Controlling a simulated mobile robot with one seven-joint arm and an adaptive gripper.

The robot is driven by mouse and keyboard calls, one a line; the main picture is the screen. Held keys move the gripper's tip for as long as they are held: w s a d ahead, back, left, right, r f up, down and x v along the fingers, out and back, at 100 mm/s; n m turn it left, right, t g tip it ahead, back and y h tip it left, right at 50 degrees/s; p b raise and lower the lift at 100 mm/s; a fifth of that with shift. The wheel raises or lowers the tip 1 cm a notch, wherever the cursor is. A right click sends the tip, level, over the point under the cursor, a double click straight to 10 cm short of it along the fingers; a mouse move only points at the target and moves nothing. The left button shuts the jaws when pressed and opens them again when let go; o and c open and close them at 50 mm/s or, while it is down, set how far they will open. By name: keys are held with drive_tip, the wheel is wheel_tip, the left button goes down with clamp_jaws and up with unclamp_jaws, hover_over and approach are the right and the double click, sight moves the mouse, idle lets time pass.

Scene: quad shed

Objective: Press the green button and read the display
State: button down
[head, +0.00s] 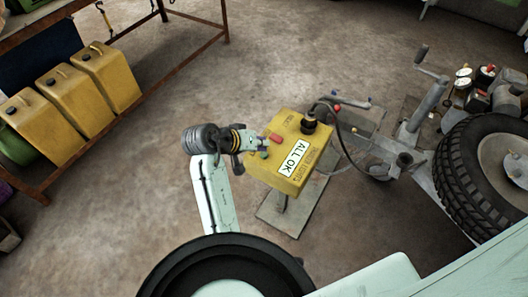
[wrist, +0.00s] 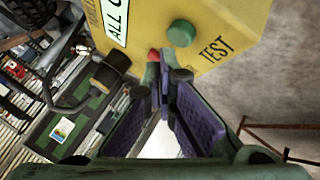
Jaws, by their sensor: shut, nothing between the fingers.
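A yellow box (head: 290,172) stands on a post over a flat base plate. Its display (head: 296,158) reads "ALL OK". In the wrist view the display (wrist: 116,20) is cut off by the top edge. The green button (wrist: 181,33) sits beside the word TEST, and it also shows in the head view (head: 263,155). A red button or lamp (head: 276,138) is near it. My gripper (head: 256,150) is shut and empty, at the box's left side by the buttons. In the wrist view my fingertips (wrist: 165,72) are just below the green button; I cannot tell whether they touch it.
A black connector (head: 309,124) with a cable stands on the box's far corner. A trailer wheel (head: 485,165) and hitch with a crank are at right. Several yellow jerrycans (head: 105,75) stand at upper left by a metal frame. Concrete floor left of the box is clear.

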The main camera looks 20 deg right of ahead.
drive_tip(key=shift+r+p, duration=2.5)
drive_tip(key=shift+r, duration=0.05)
